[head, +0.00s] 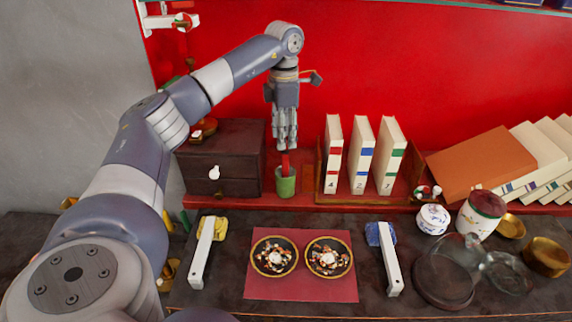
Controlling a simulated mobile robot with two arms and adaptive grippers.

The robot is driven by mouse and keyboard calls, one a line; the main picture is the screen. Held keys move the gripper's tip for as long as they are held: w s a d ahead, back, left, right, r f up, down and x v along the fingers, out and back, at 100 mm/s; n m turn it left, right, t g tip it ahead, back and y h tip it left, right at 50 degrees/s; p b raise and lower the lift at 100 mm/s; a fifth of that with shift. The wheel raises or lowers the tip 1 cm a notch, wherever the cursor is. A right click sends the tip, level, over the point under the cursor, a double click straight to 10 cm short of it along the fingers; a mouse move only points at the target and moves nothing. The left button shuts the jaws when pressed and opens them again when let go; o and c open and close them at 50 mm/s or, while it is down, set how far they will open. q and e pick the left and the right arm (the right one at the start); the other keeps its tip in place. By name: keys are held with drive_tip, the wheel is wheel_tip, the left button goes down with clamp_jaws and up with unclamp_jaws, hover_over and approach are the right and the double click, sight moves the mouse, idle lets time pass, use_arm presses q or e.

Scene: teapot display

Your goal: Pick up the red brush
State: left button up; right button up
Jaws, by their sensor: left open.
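A thin red object, which looks like the red brush (285,166), stands upright in a small green cup (286,183) on the red ledge at the back. Only its upper part shows; the lower part is hidden in the cup. My left gripper (287,145) points straight down just above it, fingers open and empty, seen partly side-on. The fingertips appear close to the brush's top; I cannot tell whether they touch. My right gripper is not in view.
A dark drawer box (226,182) stands left of the cup. A wooden rack (323,191) with three upright books (361,156) is close on its right. In front, two bowls (274,256) (329,258) sit on a red mat (300,290). Glassware (445,270) stands at the right.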

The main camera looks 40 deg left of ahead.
sight(284, 151)
use_arm(q)
drive_tip(key=shift+s+d+f, duration=0.1)
drive_tip(key=shift+s+f, duration=0.05)
drive_tip(key=shift+f, duration=0.4)
drive_tip(key=shift+s+d+f, duration=0.1)
drive_tip(key=shift+s+f, duration=0.05)
drive_tip(key=shift+f, duration=0.4)
wheel_tip(284, 151, down, 3)
drive_tip(key=shift+w+f+p, duration=0.15)
drive_tip(key=shift+p, duration=0.5)
drive_tip(key=f, duration=0.1)
drive_tip(key=f+p, duration=0.1)
drive_tip(key=f, duration=0.1)
drive_tip(key=shift+w+a+f, duration=0.15)
drive_tip(key=shift+w+f, duration=0.1)
drive_tip(key=shift+f, duration=0.55)
drive_tip(key=c, duration=0.9)
clamp_jaws()
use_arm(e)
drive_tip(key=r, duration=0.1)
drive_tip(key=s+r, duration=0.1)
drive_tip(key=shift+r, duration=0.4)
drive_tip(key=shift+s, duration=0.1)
